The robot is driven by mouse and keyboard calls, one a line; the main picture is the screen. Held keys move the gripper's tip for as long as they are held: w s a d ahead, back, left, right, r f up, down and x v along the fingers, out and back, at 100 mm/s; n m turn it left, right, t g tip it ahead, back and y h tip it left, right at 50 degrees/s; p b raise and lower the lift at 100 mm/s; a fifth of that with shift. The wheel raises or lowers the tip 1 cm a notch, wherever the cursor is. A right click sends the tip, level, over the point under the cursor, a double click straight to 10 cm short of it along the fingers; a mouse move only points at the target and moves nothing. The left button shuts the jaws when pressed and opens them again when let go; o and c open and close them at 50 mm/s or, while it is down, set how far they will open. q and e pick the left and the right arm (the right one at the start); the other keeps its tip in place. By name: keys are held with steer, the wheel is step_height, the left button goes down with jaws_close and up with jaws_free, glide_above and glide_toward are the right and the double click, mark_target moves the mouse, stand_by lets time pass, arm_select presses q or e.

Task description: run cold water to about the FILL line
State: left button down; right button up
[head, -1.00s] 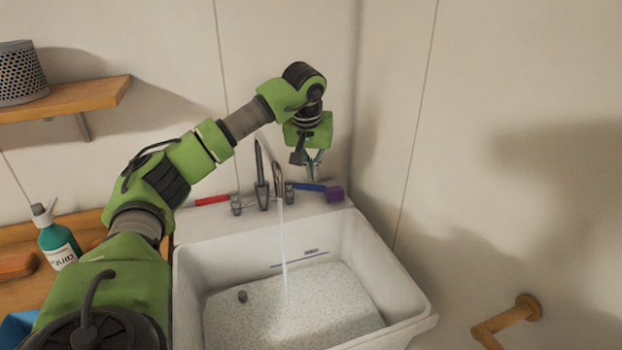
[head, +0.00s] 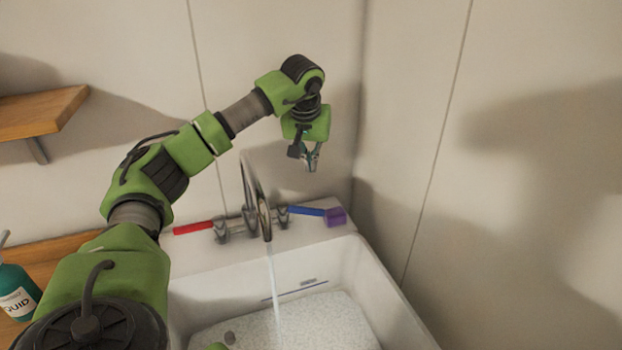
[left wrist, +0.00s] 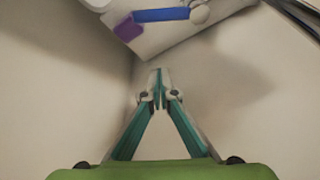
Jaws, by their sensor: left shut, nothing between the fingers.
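The white sink (head: 352,262) stands in the corner with a grey spout (head: 264,215) over it. A stream of water (head: 276,283) runs from the spout into the sink. A dark line (head: 297,291) is on the sink's back wall, just above the pale speckled surface (head: 330,320); its lettering is unreadable. The blue handle (head: 306,211) points right and the red handle (head: 193,228) points left. My left gripper (head: 312,165) is shut and empty, above and apart from the blue handle. The left wrist view shows its closed fingertips (left wrist: 160,76) and the blue handle (left wrist: 162,15) beyond.
A purple block (head: 335,216) sits on the sink ledge at the end of the blue handle. A teal bottle (head: 17,292) stands on the wooden counter at left. A wooden shelf (head: 42,110) is on the wall. Bare wall bounds the right side.

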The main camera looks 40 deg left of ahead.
arm_select(q)
steer(key=f+p, duration=0.1)
steer(key=f, duration=0.2)
steer(key=f+p, duration=0.1)
steer(key=f, duration=0.2)
steer(key=f+p, duration=0.1)
steer(key=f, duration=0.3)
steer(key=shift+s+d+f+p, duration=0.1)
steer(key=shift+s+d+p, duration=0.2)
steer(key=shift+s+p, duration=0.1)
arm_select(e)
steer(key=r, duration=0.2)
steer(key=s+r, duration=0.1)
steer(key=shift+d+r, duration=0.2)
steer(key=shift+r, duration=0.2)
arm_select(q)
steer(key=shift+s+d+m, duration=0.15)
steer(key=shift+s+m, duration=0.05)
steer(key=shift+m, duration=0.1)
arm_select(e)
steer(key=shift+s+d+f, duration=0.15)
steer(key=shift+s+d, duration=0.05)
steer(key=shift+d, duration=0.2)
